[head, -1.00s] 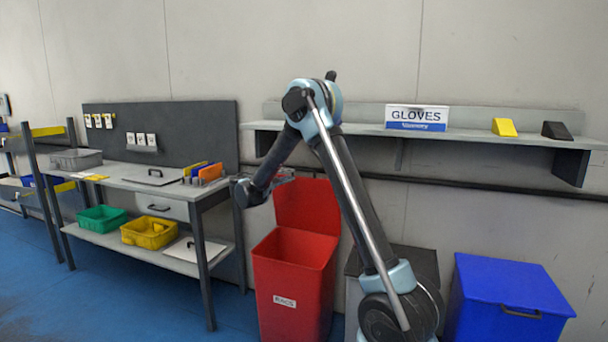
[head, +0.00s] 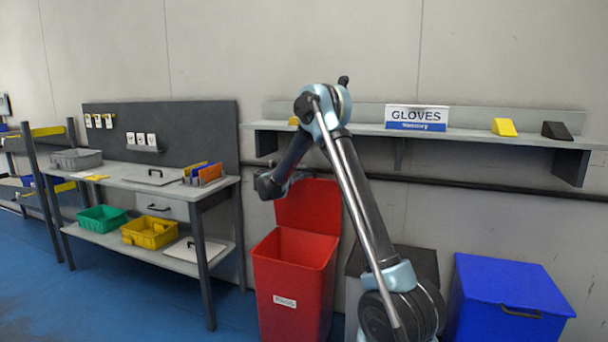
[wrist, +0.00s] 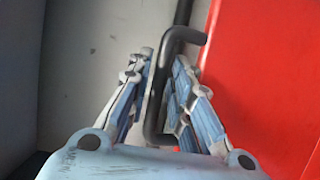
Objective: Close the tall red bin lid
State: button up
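The tall red bin (head: 294,290) stands on the floor left of my arm, with a white label on its front. Its red lid (head: 308,207) stands raised at the back, so the bin is open on top. My gripper (head: 303,177) is at the upper part of the lid, small and partly hidden in the head view. In the wrist view my gripper (wrist: 162,85) has its fingers apart, with a dark bent handle (wrist: 154,105) between them. A gap shows beside the handle. The red lid surface (wrist: 265,70) fills the right side there.
A dark grey bin (head: 413,261) and a blue bin (head: 508,295) stand to the right. A wall shelf (head: 465,133) with a gloves sign is above. A workbench (head: 140,181) stands at left. Blue floor is free in front of the bench.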

grip_shut()
